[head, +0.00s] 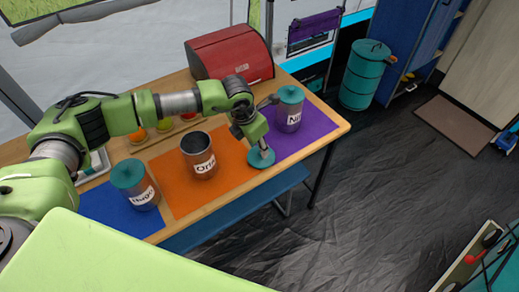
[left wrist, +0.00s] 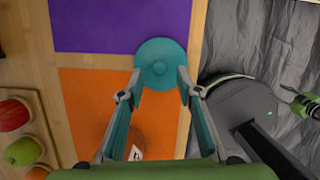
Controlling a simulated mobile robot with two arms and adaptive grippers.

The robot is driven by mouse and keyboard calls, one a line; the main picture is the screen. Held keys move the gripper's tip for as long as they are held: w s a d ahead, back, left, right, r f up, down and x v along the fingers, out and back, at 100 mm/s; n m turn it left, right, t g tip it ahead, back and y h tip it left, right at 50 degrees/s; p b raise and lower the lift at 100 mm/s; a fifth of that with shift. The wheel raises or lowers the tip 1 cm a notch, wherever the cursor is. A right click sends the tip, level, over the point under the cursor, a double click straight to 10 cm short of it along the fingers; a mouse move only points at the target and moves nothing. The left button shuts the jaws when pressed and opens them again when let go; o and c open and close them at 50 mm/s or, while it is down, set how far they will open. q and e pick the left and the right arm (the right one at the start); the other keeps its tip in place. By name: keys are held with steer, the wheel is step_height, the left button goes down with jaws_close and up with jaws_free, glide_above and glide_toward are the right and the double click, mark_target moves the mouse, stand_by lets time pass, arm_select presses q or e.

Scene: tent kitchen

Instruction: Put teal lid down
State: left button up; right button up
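The teal lid (head: 261,157), round with a small knob, is at the table's front edge, by the gap between the orange and purple mats. In the left wrist view the lid (left wrist: 160,50) shows between the tips of my left gripper (left wrist: 160,74), which points down at it. An uncovered grey canister (head: 199,160) stands on the orange mat (head: 232,172). My right gripper is not in view.
Canisters with teal lids stand on the blue mat (head: 141,191) and the purple mat (head: 287,115). A red bread box (head: 230,56) is at the back, with fruit (head: 164,124) to its left. A blue bench (head: 232,212) runs along the table's front.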

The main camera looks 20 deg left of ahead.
mark_target(253, 163)
arm_select(q)
steer(key=b+v, duration=0.1)
steer(key=v, duration=0.8)
steer(key=shift+s+d, duration=0.1)
steer(key=shift+s, duration=0.05)
